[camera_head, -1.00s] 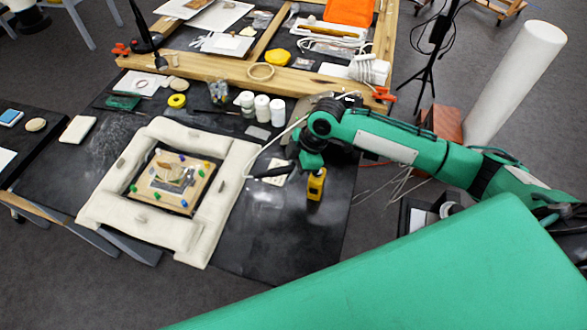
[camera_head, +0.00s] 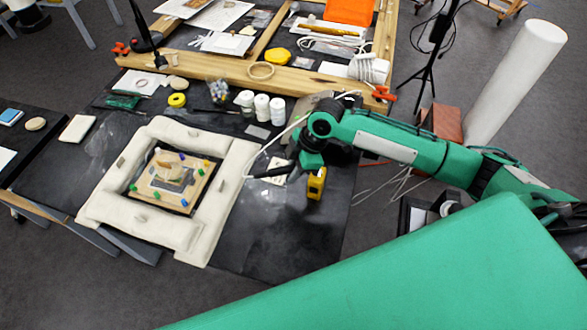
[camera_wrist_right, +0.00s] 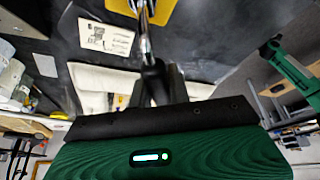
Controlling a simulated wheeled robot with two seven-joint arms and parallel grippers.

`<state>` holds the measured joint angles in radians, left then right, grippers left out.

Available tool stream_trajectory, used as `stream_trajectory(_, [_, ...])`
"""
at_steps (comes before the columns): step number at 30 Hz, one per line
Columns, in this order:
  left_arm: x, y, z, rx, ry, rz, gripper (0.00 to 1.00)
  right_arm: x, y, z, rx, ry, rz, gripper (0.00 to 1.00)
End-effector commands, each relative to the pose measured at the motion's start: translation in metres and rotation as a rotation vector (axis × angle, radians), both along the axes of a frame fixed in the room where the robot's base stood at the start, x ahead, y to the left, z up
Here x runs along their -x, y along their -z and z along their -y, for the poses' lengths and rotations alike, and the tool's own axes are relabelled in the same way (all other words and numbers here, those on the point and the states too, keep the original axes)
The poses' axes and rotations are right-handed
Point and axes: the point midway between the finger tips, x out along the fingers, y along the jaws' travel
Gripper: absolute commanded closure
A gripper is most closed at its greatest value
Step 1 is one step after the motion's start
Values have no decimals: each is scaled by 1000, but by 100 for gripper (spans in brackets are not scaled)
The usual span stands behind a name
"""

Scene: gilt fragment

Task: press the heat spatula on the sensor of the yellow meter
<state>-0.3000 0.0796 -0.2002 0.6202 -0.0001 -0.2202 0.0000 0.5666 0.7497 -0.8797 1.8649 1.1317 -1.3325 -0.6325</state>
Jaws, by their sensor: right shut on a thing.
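The yellow meter (camera_head: 316,184) lies on the black table, just below my right gripper (camera_head: 298,168) in the head view. My right gripper is shut on the heat spatula (camera_head: 268,173), whose dark handle sticks out to the left with a white cable. In the right wrist view the gripper (camera_wrist_right: 160,85) holds the dark handle, and the metal shaft (camera_wrist_right: 147,42) runs up to the yellow meter (camera_wrist_right: 180,12). The spatula tip reaches the top edge there. I cannot tell whether it touches the sensor, which I cannot make out. My left gripper is not in view.
A pale card (camera_head: 277,164) lies beside the meter. A padded cream frame (camera_head: 217,215) around a gilt piece stands to the left. White jars (camera_head: 262,107) stand behind. A wooden frame (camera_head: 215,78) with tools lies farther back. The black table front (camera_head: 285,240) is clear.

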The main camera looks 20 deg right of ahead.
Motion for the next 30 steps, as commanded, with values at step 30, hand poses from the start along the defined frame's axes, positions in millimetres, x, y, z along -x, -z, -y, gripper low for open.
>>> stream_trajectory(30, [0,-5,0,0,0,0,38,0,0,0,0,0,0,100])
